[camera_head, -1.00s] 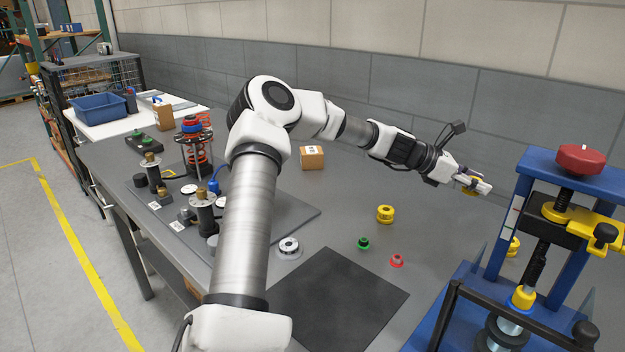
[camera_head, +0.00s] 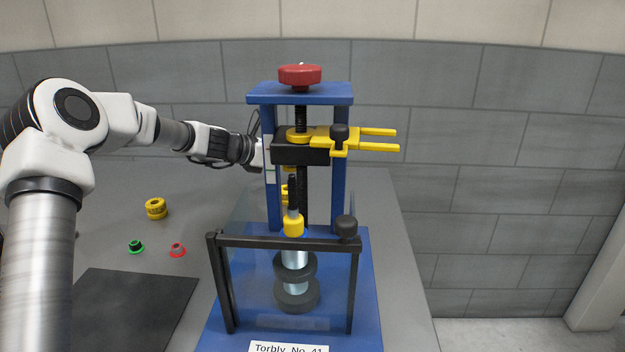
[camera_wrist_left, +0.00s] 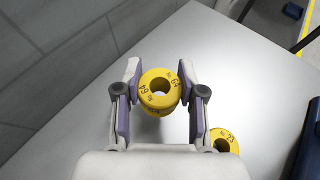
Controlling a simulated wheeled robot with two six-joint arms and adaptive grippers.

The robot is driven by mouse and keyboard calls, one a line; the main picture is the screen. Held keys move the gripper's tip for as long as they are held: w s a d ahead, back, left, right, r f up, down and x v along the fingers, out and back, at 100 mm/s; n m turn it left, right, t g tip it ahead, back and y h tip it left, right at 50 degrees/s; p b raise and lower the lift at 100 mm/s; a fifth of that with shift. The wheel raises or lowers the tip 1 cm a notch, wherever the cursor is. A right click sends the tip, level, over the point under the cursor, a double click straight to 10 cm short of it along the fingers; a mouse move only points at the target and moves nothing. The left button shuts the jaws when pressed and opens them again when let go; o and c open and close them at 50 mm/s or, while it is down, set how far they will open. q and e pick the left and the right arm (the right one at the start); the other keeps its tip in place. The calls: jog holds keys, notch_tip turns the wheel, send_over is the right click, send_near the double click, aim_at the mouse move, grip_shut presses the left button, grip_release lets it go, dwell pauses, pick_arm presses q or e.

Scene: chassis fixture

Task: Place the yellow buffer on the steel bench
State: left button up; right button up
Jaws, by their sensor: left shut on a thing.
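My left gripper (camera_head: 262,152) is at the far left side of the blue press, its fingers mostly hidden behind a post in the head view. In the left wrist view the gripper (camera_wrist_left: 159,90) is shut on a yellow buffer (camera_wrist_left: 160,100), a ring with a centre hole marked 64. The grey steel bench (camera_wrist_left: 262,95) lies below it. A second yellow buffer, marked 23 (camera_wrist_left: 222,141), is on the bench by the right finger. In the head view a yellow buffer (camera_head: 156,209) stands on the bench left of the press. My right gripper is not in view.
The blue press (camera_head: 300,94) with a red knob and a clear front guard stands on the bench. A green part (camera_head: 136,246), a red part (camera_head: 177,250) and a dark mat (camera_head: 130,310) lie left of it. A grey wall (camera_head: 500,130) is behind.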

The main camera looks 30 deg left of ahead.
pick_arm(q)
send_over(316, 180)
jog(key=shift+w+f+b, duration=0.1)
jog(key=shift+f+b, duration=0.2)
jog(key=shift+b, duration=0.05)
notch_tip(316, 180, down, 3)
jog(key=shift+f+b, duration=0.15)
jog(key=shift+b, duration=0.5)
jog(key=shift+f, duration=0.15)
jog(key=o, duration=1.1)
